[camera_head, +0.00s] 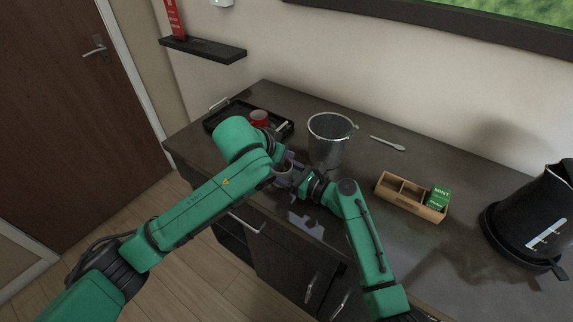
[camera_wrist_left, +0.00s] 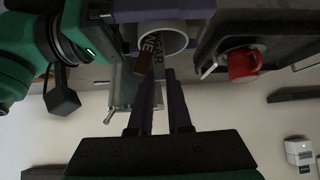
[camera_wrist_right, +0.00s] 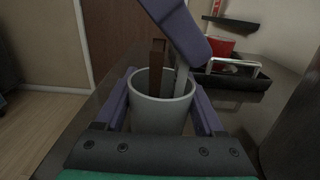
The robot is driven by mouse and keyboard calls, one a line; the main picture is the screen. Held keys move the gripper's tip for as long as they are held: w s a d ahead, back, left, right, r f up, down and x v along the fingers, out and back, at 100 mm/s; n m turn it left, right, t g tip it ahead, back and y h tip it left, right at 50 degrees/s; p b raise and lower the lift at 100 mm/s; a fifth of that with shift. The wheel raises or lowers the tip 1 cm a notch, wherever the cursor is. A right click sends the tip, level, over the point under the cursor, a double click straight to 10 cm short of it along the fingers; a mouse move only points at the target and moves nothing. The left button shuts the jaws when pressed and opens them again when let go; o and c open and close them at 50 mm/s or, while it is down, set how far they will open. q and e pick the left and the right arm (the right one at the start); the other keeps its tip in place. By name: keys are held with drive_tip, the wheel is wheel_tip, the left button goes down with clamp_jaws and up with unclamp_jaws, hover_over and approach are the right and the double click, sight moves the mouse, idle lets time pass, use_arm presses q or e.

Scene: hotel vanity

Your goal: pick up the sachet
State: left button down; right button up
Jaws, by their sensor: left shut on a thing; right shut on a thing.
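A pale grey cup (camera_wrist_right: 160,112) is held between the fingers of my right gripper (camera_wrist_right: 160,104), which is shut on it. A brown sachet (camera_wrist_right: 157,62) and a pale grey sachet (camera_wrist_right: 181,76) stand up out of the cup. In the left wrist view the brown sachet (camera_wrist_left: 147,54) and the cup rim (camera_wrist_left: 182,40) show beyond my left gripper (camera_wrist_left: 161,76). The left fingers are close together, shut on the pale sachet at the cup's mouth. In the head view my left arm partly hides the cup (camera_head: 285,168).
A black tray (camera_head: 212,124) with a red mug (camera_head: 259,117) stands at the back left. A metal bucket (camera_head: 328,146) is just behind the grippers. A white spoon (camera_head: 388,143), a wooden box (camera_head: 405,204) with a green mint packet (camera_head: 439,197), and a black kettle (camera_head: 540,215) are to the right.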

use_arm(q)
drive_tip(key=shift+r, duration=0.1)
use_arm(e)
drive_tip(key=shift+f, duration=0.1)
use_arm(q)
wheel_tip(320, 180, up, 10)
use_arm(e)
drive_tip(key=o, duration=1.4)
drive_tip(key=shift+d, duration=0.1)
